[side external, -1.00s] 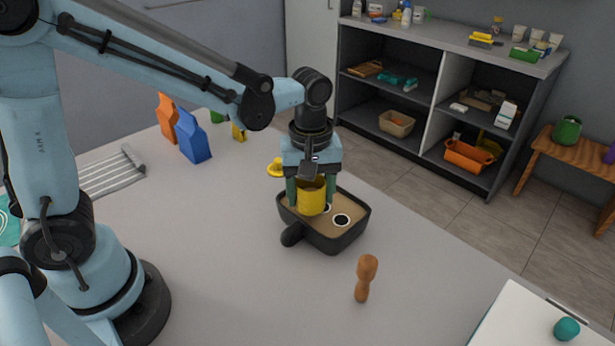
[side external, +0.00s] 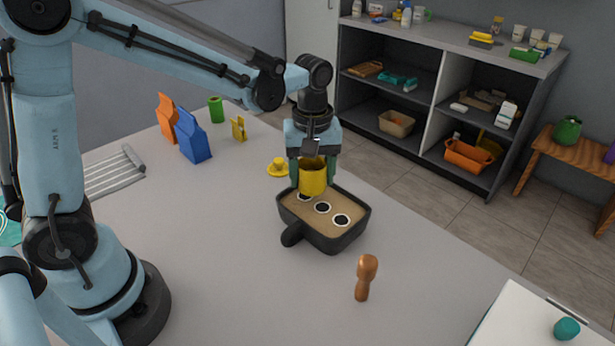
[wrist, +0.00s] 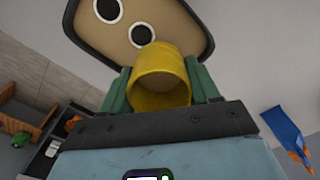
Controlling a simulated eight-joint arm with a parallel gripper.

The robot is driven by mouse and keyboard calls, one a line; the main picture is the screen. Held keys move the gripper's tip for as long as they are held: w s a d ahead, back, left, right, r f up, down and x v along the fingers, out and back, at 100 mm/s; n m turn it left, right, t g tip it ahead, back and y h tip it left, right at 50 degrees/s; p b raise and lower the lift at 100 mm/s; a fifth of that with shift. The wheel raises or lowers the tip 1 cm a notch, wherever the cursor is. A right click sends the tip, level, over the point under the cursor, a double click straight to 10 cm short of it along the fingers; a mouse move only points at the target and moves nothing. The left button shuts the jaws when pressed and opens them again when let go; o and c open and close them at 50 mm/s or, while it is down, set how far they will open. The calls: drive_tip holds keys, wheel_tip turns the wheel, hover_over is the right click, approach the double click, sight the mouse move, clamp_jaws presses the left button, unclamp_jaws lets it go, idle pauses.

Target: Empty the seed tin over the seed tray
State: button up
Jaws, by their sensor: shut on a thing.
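My gripper (side external: 313,172) is shut on the yellow seed tin (side external: 313,181) and holds it upright or nearly so, over the far edge of the seed tray. In the wrist view the tin (wrist: 160,75) sits between my green fingers (wrist: 161,92), with its open mouth facing the camera; I cannot make out seeds inside. The seed tray (side external: 318,243) is a dark, handled tray with a tan surface and three dark, white-ringed holes. Two of the holes show clearly, and the far one is partly covered by the tin. The tray (wrist: 85,30) also shows in the wrist view.
A yellow lid-like piece (side external: 278,168) lies behind the tray. A wooden peg-shaped tool (side external: 365,278) stands in front. Orange (side external: 167,116) and blue (side external: 193,139) packets, a green cylinder (side external: 216,109) and a wire rack (side external: 112,173) are farther left. The table right of the tray is mostly clear.

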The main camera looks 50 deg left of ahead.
drive_tip(key=shift+f, duration=0.3)
wheel_tip(320, 180, up, 3)
hover_over(336, 217)
drive_tip(key=shift+a+f, duration=0.1)
drive_tip(key=shift+a, duration=0.3)
drive_tip(key=shift+d+f, duration=0.1)
drive_tip(key=shift+d, duration=0.05)
drive_tip(key=shift+f, duration=1.25)
drive_tip(key=shift+r+h, duration=0.1)
drive_tip(key=shift+h, duration=0.5)
drive_tip(key=shift+d+r+h, duration=0.15)
drive_tip(key=shift+d+h, duration=0.05)
drive_tip(key=shift+h, duration=0.5)
